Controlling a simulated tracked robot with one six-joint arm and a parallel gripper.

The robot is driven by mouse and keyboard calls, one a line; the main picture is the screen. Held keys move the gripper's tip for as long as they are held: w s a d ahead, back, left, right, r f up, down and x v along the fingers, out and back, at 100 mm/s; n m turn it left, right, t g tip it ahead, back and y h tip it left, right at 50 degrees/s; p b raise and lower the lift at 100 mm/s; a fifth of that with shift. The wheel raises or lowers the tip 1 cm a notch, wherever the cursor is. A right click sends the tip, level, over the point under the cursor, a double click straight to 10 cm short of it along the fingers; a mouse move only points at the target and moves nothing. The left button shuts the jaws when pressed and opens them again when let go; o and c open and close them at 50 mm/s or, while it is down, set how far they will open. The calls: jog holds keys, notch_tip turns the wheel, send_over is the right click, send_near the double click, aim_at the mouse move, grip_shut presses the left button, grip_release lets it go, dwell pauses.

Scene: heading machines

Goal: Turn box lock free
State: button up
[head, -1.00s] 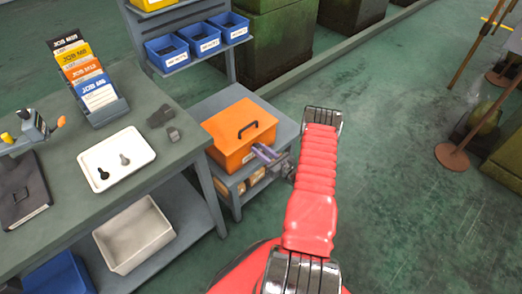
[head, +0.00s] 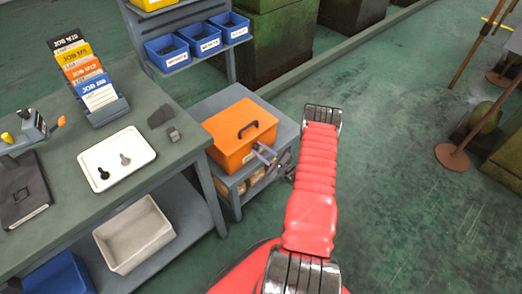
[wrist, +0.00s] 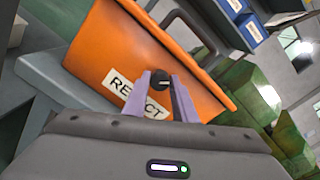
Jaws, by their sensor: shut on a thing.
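The orange box (head: 240,135) stands on a small grey stand beside the workbench, with a black handle on its lid. In the wrist view the box (wrist: 110,45) looks tilted and carries a white REJECT label (wrist: 132,94). Its lock (wrist: 160,79) is a round black knob with a pale mark on its face, on the front beside the label. My gripper (wrist: 159,88) has its two purple fingers shut on the knob, one on either side. In the head view my gripper (head: 262,152) is at the box's front right; the lock is hidden there.
The workbench (head: 130,105) at left holds a white tray (head: 118,160), a card rack (head: 98,95) and small dark items. Open green floor lies to the right.

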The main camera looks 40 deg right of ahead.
jog(key=n, duration=0.5)
jog(key=shift+a, duration=0.1)
jog(key=shift+a+f+n, duration=0.1)
jog(key=shift+f+n, duration=0.05)
jog(key=shift+n, duration=1.95)
jog(key=o, duration=0.8)
jog(key=shift+c, duration=0.2)
jog(key=shift+o, duration=1.4)
jog(key=s, duration=1.3)
jog(key=shift+s+d+r, duration=0.25)
jog(key=shift+s, duration=0.15)
